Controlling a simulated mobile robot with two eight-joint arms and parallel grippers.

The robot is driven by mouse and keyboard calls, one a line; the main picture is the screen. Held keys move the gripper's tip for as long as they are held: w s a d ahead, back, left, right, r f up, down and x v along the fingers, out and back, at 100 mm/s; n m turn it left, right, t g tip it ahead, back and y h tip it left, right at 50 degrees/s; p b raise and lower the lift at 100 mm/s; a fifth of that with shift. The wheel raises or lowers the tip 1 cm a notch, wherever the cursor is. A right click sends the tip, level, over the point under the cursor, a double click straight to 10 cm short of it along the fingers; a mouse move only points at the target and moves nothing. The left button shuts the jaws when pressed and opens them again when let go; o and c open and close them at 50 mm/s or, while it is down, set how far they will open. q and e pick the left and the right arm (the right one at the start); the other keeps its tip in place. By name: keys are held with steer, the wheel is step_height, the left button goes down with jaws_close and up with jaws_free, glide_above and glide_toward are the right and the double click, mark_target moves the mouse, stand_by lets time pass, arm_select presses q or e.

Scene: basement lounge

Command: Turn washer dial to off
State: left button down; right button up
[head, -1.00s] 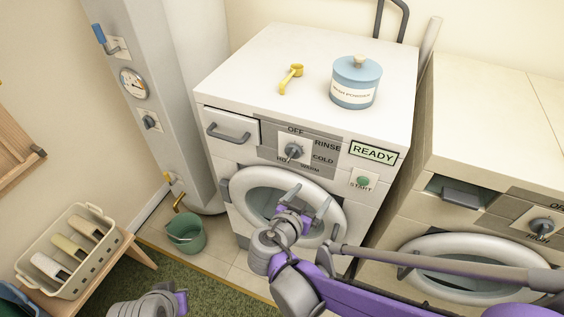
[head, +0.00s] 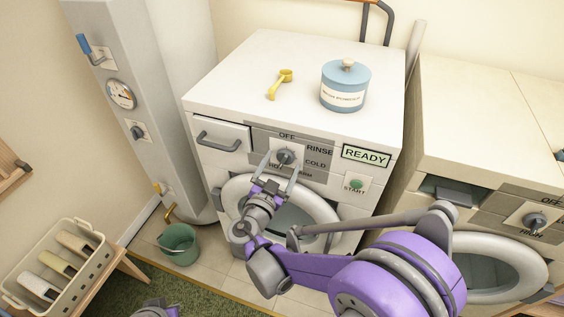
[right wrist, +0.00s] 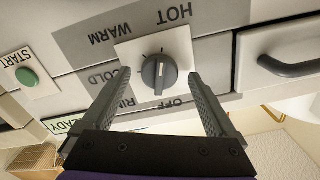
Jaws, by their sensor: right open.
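The washer (head: 222,180) is white with a grey panel and a dark grey dial (head: 285,156), ringed by OFF, RINSE, COLD, WARM and HOT. The dial also shows upside down in the right wrist view (right wrist: 160,72). My right gripper (head: 279,168) is open in front of the panel. Its two fingers (right wrist: 159,78) stand one on each side of the dial, with gaps between them and the knob. Part of my left arm's end (head: 155,310) shows at the bottom edge; its fingers are not clear.
A READY display (head: 366,154) and a green START button (head: 356,185) are right of the dial. A yellow scoop (head: 279,83) and a blue powder jar (head: 345,88) stand on top. A second machine (head: 480,130) is at the right. A green bucket (head: 179,245) sits on the floor.

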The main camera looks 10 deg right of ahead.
steer(key=shift+w+d, duration=0.3)
steer(key=shift+w, duration=0.2)
steer(key=c, duration=1.3)
steer(key=shift+c, duration=0.2)
